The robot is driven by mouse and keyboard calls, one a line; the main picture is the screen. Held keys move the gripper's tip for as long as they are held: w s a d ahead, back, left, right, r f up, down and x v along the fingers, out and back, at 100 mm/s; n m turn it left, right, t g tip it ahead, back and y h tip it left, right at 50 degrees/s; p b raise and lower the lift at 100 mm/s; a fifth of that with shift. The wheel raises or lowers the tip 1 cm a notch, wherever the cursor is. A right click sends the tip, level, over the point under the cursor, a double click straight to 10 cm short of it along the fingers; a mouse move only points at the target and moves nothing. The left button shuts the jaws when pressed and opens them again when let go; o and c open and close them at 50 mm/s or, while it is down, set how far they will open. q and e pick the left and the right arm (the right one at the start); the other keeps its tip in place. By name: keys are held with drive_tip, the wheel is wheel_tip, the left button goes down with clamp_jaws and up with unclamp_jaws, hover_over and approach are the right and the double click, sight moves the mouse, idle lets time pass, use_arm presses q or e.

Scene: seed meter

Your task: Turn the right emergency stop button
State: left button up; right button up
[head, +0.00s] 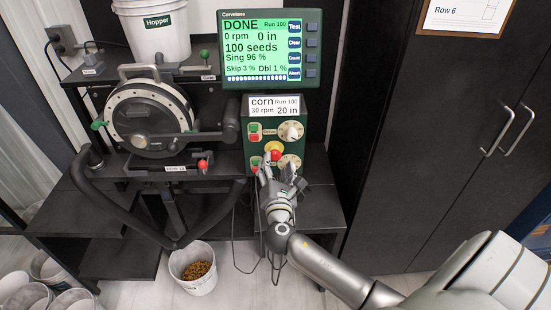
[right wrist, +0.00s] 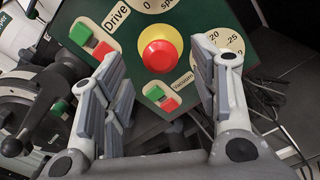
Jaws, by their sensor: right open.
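The emergency stop button (head: 275,151) is a red knob on a yellow collar, on the front of the green control box (head: 246,133). In the right wrist view the red button (right wrist: 159,57) lies between and beyond the two fingers. My right gripper (head: 269,166) is just in front of the box, below and close to the button. Its fingers (right wrist: 158,85) are open and apart, with nothing between them at the tips; I cannot tell whether they touch the box. No second emergency stop shows. My left gripper is not in view.
Green and red Drive switches (right wrist: 93,40), Vacuum switches (right wrist: 161,97) and a dial (head: 291,131) sit around the button. The monitor (head: 270,48) above reads DONE. The seed meter (head: 150,118) stands left. A bucket of seed (head: 193,282) is on the floor. A dark cabinet (head: 440,130) is right.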

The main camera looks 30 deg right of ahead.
drive_tip(key=v, duration=0.7)
drive_tip(key=shift+s, duration=0.2)
drive_tip(key=s+a+f+m+g+y, duration=0.1)
drive_tip(key=s+f+m+g+y, duration=0.2)
drive_tip(key=f, duration=0.9)
drive_tip(key=s+a+f+m+g+y, duration=0.15)
drive_tip(key=s+f, duration=0.35)
drive_tip(key=f, duration=0.7)
drive_tip(key=s+f+m+g+y, duration=0.2)
drive_tip(key=s+f+m+g, duration=0.15)
drive_tip(key=f, duration=0.85)
drive_tip(key=s+a+f+m+g+y, duration=0.1)
drive_tip(key=s+f+m, duration=0.3)
drive_tip(key=s, duration=0.6)
drive_tip(key=s+a+f+m+g+y, duration=0.1)
drive_tip(key=s+a+f+m+g, duration=0.1)
drive_tip(key=s+f, duration=0.5)
drive_tip(key=s+a+f+m+g+y, duration=0.1)
drive_tip(key=s+f+m, duration=0.5)
drive_tip(key=s, duration=0.8)
drive_tip(key=shift+a+m+g, duration=0.4)
drive_tip(key=shift+a+g, duration=0.45)
drive_tip(key=shift+g, duration=0.25)
